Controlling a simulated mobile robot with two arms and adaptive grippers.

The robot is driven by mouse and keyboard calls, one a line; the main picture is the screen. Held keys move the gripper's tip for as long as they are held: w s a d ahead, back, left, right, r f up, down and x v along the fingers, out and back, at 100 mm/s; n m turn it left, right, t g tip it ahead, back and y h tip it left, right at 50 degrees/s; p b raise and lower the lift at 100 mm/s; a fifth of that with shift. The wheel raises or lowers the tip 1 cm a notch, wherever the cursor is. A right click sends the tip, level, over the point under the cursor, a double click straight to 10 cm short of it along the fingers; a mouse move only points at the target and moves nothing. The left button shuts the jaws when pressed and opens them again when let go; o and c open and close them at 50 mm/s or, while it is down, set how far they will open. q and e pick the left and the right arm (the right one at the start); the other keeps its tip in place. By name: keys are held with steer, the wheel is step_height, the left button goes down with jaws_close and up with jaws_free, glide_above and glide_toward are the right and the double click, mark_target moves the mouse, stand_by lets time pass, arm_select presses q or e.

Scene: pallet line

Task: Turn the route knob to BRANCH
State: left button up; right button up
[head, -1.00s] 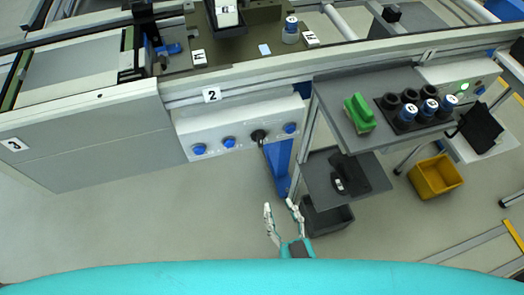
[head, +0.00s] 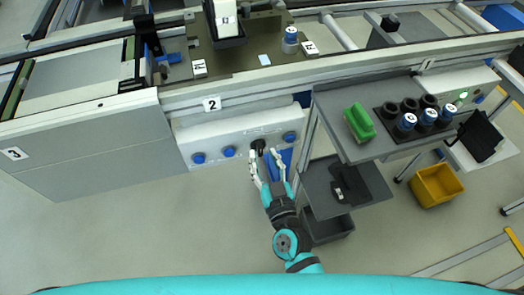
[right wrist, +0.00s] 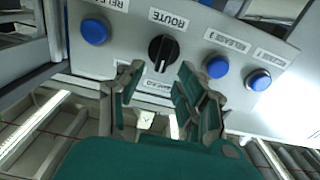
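The black route knob (head: 258,144) sits on the front of the light control box below the line. In the right wrist view the knob (right wrist: 163,51) is under a label reading ROUTE (right wrist: 169,19); a label below it is partly hidden by my fingers. My right gripper (head: 265,159) is open, its two fingers spread just short of the knob. In the right wrist view the gripper (right wrist: 158,80) shows nothing between its fingers, and the knob lies just beyond the fingertips. I cannot tell whether they touch it. My left gripper is not in view.
Blue buttons (head: 229,151) flank the knob on the control box (head: 213,143). To the right stands a grey shelf cart (head: 345,92) with a green object (head: 359,122) and several black cups. A yellow bin (head: 437,185) is on the floor. The floor at left is clear.

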mark_target(259, 148)
steer(key=shift+x, duration=1.2)
jaws_close()
